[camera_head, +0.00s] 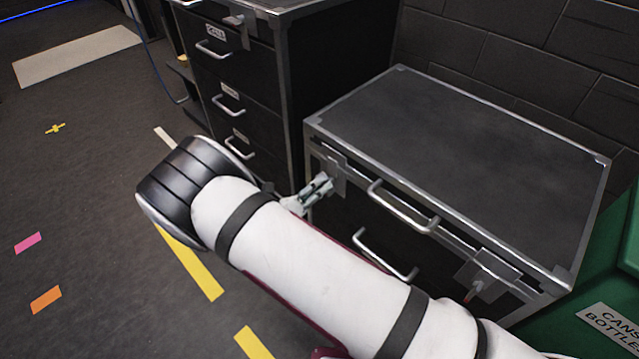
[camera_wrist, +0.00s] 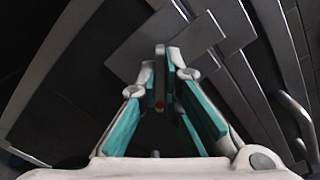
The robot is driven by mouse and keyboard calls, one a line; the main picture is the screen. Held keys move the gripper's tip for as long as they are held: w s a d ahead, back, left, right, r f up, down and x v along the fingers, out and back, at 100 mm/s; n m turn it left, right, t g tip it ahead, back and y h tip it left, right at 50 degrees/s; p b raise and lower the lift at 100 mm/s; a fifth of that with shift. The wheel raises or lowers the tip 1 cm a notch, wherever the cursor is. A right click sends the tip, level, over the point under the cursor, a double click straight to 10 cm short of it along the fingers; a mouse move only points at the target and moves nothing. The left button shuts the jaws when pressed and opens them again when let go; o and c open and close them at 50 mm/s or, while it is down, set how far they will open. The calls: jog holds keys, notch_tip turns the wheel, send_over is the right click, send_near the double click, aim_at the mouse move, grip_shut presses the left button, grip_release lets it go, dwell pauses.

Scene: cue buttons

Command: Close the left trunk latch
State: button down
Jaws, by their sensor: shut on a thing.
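The black trunk (camera_head: 455,125) with metal edges stands at the right of the head view. Its left latch (camera_head: 335,165) is a grey metal plate near the trunk's front left corner, partly covered by my gripper. My gripper (camera_head: 322,184) is at this latch. In the wrist view, the fingers of my gripper (camera_wrist: 162,68) converge on a narrow grey lever of the latch, with the flat latch plate (camera_wrist: 150,42) behind it. A small red spot shows between the fingers. The trunk's right latch (camera_head: 487,272) has a similar plate, with a red-tipped part hanging below.
Two bar handles (camera_head: 403,207) stick out from the trunk's front. A black drawer cabinet (camera_head: 300,90) stands close to the left. A green bin (camera_head: 610,260) stands at the right. A brick wall is behind. The floor on the left is open, with coloured tape marks.

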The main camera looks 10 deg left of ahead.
jog(key=shift+w+f+n+p, duration=0.1)
jog(key=shift+n+p, duration=0.1)
jog(key=shift+n, duration=1.75)
jog(key=shift+w+n+p, duration=0.1)
jog(key=shift+n+p, duration=0.05)
jog(key=shift+n, duration=2.1)
jog(key=c, duration=1.8)
grip_release()
jog(key=shift+o, duration=0.2)
jog(key=shift+s+f, duration=0.1)
jog(key=v, duration=1.2)
